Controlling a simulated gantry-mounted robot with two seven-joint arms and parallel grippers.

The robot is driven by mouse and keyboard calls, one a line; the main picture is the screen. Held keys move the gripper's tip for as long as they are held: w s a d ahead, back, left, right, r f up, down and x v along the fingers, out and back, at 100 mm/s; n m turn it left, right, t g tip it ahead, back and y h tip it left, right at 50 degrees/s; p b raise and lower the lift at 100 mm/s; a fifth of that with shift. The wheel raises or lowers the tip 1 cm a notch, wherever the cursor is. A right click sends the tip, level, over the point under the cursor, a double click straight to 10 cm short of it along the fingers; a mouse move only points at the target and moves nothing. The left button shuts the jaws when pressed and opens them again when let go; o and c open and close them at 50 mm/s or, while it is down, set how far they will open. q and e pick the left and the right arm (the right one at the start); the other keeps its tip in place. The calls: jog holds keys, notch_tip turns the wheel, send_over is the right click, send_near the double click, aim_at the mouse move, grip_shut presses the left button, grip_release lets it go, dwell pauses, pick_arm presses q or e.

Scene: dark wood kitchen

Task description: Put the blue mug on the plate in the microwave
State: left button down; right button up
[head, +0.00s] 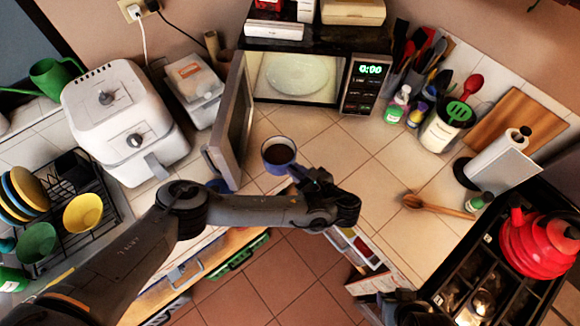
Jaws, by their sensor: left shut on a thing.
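The blue mug (279,165), with a dark brown inside, is upright over the counter in front of the microwave (297,98). My left gripper (303,176) is shut on the mug at its lower right side; the fingertips are partly hidden by the wrist. I cannot tell whether the mug touches the counter. The pale plate (297,73) lies inside the microwave, whose door (235,125) stands open on the left. A dark part of my right arm shows at the bottom edge, and its jaws cannot be made out.
A white air fryer (125,120) and dish rack (75,205) stand left. Utensil holders, bottles, a paper towel roll (497,160) and a wooden spoon (440,207) are right. A red kettle (537,245) sits on the stove. Counter right of the mug is clear.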

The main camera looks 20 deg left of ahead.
pick_arm(q)
jog(key=shift+s+d+r+p, duration=0.25)
jog(key=shift+d+r+p, duration=0.3)
jog(key=shift+d+p, duration=0.2)
jog(key=shift+s+d+r+p, duration=0.25)
jog(key=shift+d+r+p, duration=0.3)
jog(key=shift+d, duration=0.25)
jog(key=shift+d, duration=0.15)
